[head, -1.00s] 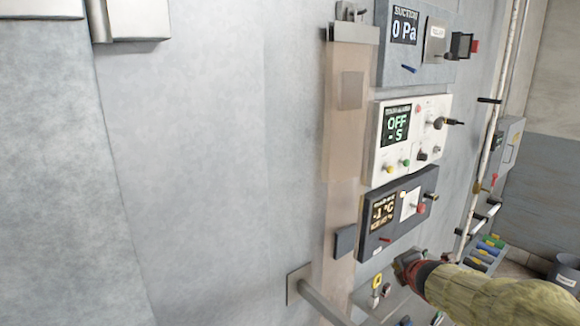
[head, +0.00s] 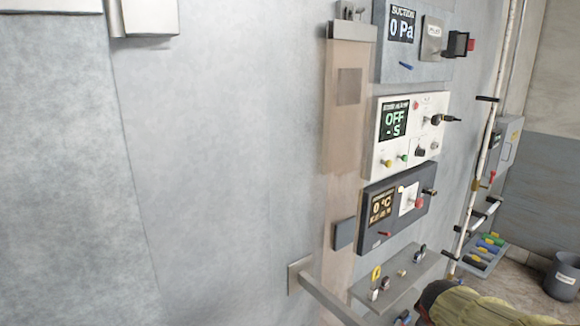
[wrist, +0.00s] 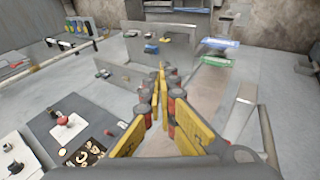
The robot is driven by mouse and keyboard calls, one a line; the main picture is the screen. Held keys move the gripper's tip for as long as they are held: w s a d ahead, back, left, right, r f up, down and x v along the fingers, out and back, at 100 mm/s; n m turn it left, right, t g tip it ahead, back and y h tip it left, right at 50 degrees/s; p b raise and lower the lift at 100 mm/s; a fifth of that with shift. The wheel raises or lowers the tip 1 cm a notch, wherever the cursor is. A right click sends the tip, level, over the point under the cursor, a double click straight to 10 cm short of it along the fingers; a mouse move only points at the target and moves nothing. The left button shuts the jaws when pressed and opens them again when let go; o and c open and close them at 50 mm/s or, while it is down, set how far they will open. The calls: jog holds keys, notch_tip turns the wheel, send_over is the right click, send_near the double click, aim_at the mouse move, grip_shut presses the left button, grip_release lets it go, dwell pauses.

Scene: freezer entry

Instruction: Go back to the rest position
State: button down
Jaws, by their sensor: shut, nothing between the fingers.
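My gripper (wrist: 160,82) shows in the wrist view with its yellow-and-dark fingers drawn together and nothing between them. It points out past the dark temperature panel (wrist: 72,128), which lies at lower left in that view. In the head view the gripper is out of sight. Only my arm's yellow-green sleeve shows at the bottom edge, right of centre, below the small shelf. The dark temperature panel (head: 397,207) reads about 0 °C there.
A small grey shelf (head: 400,290) with little items juts from the wall beside a metal bar handle (head: 328,298). Above are a white OFF panel (head: 408,134) and a suction panel (head: 405,70). A white pipe (head: 482,150) and grey bin (head: 562,277) stand right.

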jog(key=s+a+f+m+y+b, duration=0.2)
jog(key=s+a+m+b, duration=0.2)
jog(key=s, duration=0.7)
jog(key=s+a+f+m+y+b, duration=0.1)
jog(key=s+a+f+m+b, duration=0.2)
jog(key=s+a+b, duration=0.5)
jog(key=s+a, duration=0.3)
jog(key=shift+s+a+f+m+y, duration=0.15)
jog(key=shift+s+a+m+y, duration=0.1)
jog(key=shift+a+m+y, duration=0.15)
